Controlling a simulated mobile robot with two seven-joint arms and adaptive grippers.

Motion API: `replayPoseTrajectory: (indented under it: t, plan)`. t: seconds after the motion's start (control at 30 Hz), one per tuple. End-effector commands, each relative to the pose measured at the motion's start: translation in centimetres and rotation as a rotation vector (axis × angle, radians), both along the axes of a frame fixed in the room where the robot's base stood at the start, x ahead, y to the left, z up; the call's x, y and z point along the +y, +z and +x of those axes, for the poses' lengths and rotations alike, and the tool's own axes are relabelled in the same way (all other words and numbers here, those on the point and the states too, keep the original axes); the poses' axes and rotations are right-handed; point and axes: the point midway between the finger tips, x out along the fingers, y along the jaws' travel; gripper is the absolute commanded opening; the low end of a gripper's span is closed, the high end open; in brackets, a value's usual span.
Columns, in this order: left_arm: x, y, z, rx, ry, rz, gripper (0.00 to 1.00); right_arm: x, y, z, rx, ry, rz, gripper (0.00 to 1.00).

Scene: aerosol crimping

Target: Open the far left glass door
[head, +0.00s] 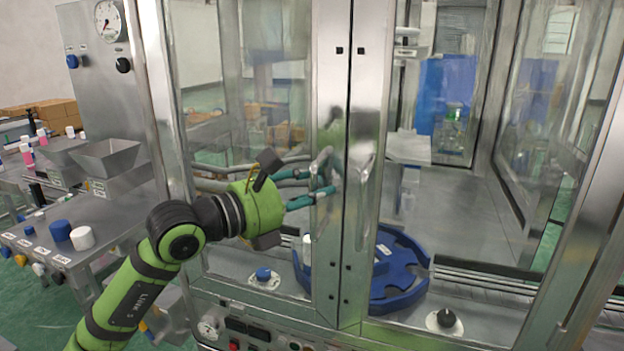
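The left glass door (245,95) of the metal machine cabinet looks shut, its metal edge post (329,245) meeting the post of the door to its right. A curved metal handle (323,162) stands on that edge post. My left gripper (318,186) reaches in from the left in front of the glass, with its teal fingers at the handle. Whether the fingers touch or close on the handle cannot be told. My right gripper is not in view.
The neighbouring glass door post (368,130) stands directly right of the handle. A blue round fixture (402,270) sits inside the cabinet. Control buttons (235,325) line the lower front. A bench (100,205) with a gauge panel and a metal hopper is at left.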

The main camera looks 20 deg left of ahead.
Motion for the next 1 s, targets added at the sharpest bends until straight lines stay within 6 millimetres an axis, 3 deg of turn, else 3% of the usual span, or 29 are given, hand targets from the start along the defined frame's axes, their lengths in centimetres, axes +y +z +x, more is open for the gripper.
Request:
replayPoseTrajectory:
  t: [0.2,0.3,0.67,1.0]
  plan:
    - [0.0,-0.1,0.1,0.0,0.0,0.0,0.32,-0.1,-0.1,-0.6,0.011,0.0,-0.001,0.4]
    - [0.0,-0.1,0.1,-0.001,0.0,-0.001,0.0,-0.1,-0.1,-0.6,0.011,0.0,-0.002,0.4]
    - [0.1,-0.2,-0.5,-0.001,-0.016,-0.001,0.0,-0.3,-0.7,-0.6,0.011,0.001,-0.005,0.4]
    - [1.1,-0.8,-5.1,-0.002,-0.164,0.003,0.0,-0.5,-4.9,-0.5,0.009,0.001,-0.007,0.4]
